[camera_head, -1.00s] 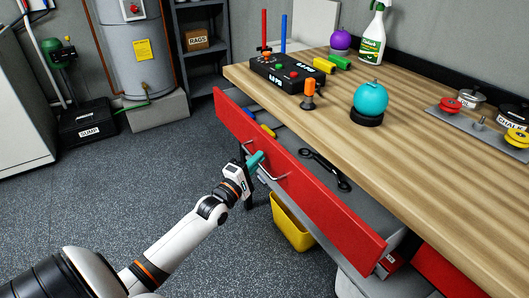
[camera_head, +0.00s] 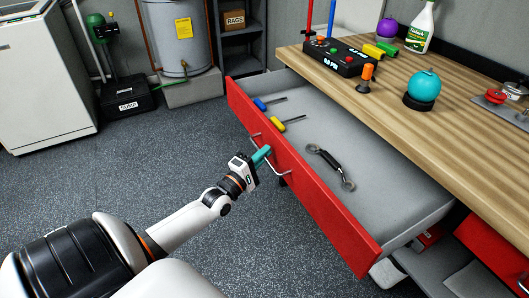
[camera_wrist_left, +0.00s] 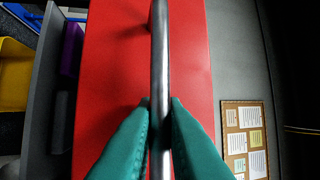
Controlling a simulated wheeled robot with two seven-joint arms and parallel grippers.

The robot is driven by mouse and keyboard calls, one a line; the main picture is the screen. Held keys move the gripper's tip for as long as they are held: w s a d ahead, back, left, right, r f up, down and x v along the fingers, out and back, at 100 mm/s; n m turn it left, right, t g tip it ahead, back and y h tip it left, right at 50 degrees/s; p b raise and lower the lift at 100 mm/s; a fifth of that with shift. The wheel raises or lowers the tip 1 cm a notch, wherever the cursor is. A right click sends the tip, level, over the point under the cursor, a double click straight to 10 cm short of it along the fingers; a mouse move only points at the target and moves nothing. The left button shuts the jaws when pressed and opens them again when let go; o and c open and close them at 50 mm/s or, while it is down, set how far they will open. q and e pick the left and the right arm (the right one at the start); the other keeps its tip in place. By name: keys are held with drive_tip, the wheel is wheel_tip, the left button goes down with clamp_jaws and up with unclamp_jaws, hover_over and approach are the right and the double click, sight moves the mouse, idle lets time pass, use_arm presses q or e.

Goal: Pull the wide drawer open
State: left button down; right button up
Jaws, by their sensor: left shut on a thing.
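The wide drawer (camera_head: 318,210) under the workbench has a red front and a grey inside, and it stands well open. Its metal bar handle (camera_head: 285,172) is on the middle of the front. My left gripper (camera_head: 262,157) is shut on the handle with its teal fingers. In the left wrist view the fingers (camera_wrist_left: 158,135) close on both sides of the handle bar (camera_wrist_left: 160,60), with the red front (camera_wrist_left: 107,60) behind. Inside the drawer lie a blue screwdriver (camera_head: 262,104), a yellow screwdriver (camera_head: 280,125) and a dark-handled wrench (camera_head: 330,165). My right gripper is not in view.
The wooden workbench top (camera_head: 440,130) holds a black control box (camera_head: 343,56), a teal ball (camera_head: 424,87), a spray bottle (camera_head: 421,30) and small weights. Another red drawer front (camera_head: 490,247) is at the lower right.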

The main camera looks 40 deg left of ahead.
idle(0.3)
use_arm(q)
drive_tip(key=c, duration=1.8)
unclamp_jaws()
drive_tip(key=shift+o, duration=0.2)
drive_tip(key=s+f, duration=0.2)
drive_tip(key=s, duration=1)
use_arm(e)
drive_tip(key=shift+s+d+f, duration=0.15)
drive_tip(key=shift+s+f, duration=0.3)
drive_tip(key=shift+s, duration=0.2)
use_arm(q)
drive_tip(key=shift+w+f, duration=0.1)
